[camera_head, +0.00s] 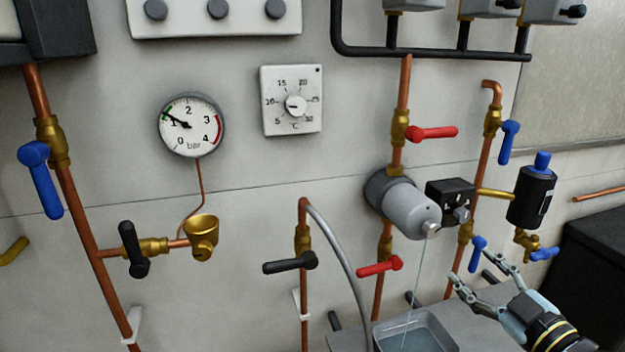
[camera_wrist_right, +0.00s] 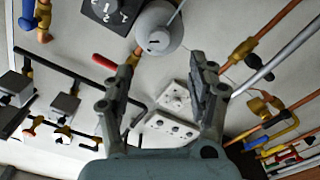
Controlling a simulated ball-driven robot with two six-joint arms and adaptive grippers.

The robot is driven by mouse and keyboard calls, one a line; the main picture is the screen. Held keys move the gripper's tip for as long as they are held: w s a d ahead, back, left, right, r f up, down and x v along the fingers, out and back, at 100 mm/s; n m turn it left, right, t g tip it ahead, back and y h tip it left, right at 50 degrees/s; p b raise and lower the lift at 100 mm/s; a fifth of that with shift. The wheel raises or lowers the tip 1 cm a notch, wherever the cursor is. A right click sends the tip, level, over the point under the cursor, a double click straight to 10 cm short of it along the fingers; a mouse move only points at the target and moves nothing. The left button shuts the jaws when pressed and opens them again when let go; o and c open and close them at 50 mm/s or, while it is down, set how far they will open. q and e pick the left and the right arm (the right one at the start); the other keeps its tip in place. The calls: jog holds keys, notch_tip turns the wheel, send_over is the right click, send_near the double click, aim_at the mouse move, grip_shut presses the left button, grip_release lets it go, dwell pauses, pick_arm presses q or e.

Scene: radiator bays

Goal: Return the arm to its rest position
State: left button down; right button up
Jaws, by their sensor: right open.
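My right gripper (camera_head: 471,268) is at the lower right of the head view, in front of the wall pipes. It is open and its fingers hold nothing. In the right wrist view my right gripper (camera_wrist_right: 163,75) shows two spread fingers with empty space between them. The grey cylindrical pump (camera_head: 412,210) is up and to the left of the fingertips, apart from them. It also shows in the right wrist view (camera_wrist_right: 158,28). My left gripper is not in view.
A thin stream runs from the pump to a tray (camera_head: 447,342) below. Red lever valves (camera_head: 432,133), blue lever valves (camera_head: 40,180), a black lever valve (camera_head: 290,263), a pressure gauge (camera_head: 191,125) and a thermostat (camera_head: 291,100) are on the wall. A black box (camera_head: 597,260) stands at right.

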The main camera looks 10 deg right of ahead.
jog(key=s+a+f+m+g+h+b, duration=0.1)
jog(key=s+f+g+b, duration=0.3)
jog(key=f, duration=0.9)
jog(key=s+f+m+g+b, duration=0.15)
jog(key=s+f, duration=0.45)
jog(key=f, duration=0.6)
jog(key=s+a+f+m+g+h+b, duration=0.15)
jog(key=s+f+g+b, duration=0.35)
jog(key=f, duration=0.8)
jog(key=s+a+f+m+g, duration=0.1)
jog(key=s+f+g, duration=0.1)
jog(key=s+f, duration=0.3)
jog(key=s+a+f+m+g+b, duration=0.1)
jog(key=s+f, duration=0.5)
jog(key=s, duration=0.8)
jog(key=s+a+f+m+g, duration=0.1)
jog(key=s+f+g, duration=0.2)
jog(key=s, duration=0.6)
notch_tip(320, 180, down, 3)
jog(key=shift+s+a+r+m+g+b, duration=0.2)
jog(key=shift+s+a+m+g+b, duration=0.1)
jog(key=shift+s+a+g, duration=0.1)
jog(key=shift+y, duration=0.25)
